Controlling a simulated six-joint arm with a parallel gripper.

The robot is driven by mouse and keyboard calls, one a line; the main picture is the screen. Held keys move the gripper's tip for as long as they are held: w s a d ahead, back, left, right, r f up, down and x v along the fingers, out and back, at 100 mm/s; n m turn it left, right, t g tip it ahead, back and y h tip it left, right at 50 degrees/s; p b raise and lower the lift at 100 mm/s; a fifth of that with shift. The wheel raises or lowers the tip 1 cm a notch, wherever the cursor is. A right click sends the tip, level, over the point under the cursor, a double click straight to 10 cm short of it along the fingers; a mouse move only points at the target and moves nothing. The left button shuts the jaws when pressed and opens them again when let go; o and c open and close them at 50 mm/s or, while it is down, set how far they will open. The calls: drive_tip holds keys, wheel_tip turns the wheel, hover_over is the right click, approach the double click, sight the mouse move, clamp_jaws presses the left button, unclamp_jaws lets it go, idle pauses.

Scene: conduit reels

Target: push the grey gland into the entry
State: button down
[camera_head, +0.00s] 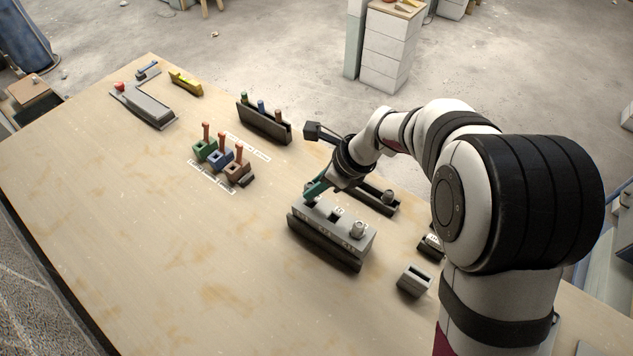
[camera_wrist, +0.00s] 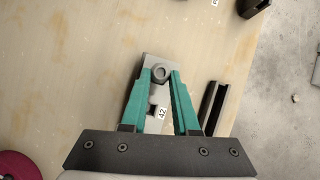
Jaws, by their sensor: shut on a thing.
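The grey entry block (camera_head: 332,232) stands in a black holder in the middle of the table, with labels on its top and front. My gripper (camera_head: 314,191), with teal fingers, is tilted down at the block's left end. It is shut on a round grey gland (camera_wrist: 160,73), which shows between the fingertips in the wrist view, over the end of the block (camera_wrist: 151,64). I cannot tell how deep the gland sits in its entry. A dark open entry (camera_wrist: 152,110) lies beside the label 42. Another grey gland (camera_head: 358,229) stands at the block's right end.
A black rack (camera_head: 378,196) with a grey piece is behind the block. A small grey open box (camera_head: 413,281) is at right. Green, blue and brown blocks with red pegs (camera_head: 221,158), a dark rack (camera_head: 263,123) and a grey tray (camera_head: 145,105) are further left. The front left table is clear.

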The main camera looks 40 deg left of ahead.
drive_tip(key=shift+f, duration=1.8)
idle(1.1)
drive_tip(key=shift+c, duration=1.8)
unclamp_jaws()
drive_tip(key=shift+r, duration=0.15)
drive_tip(key=shift+r, duration=3.4)
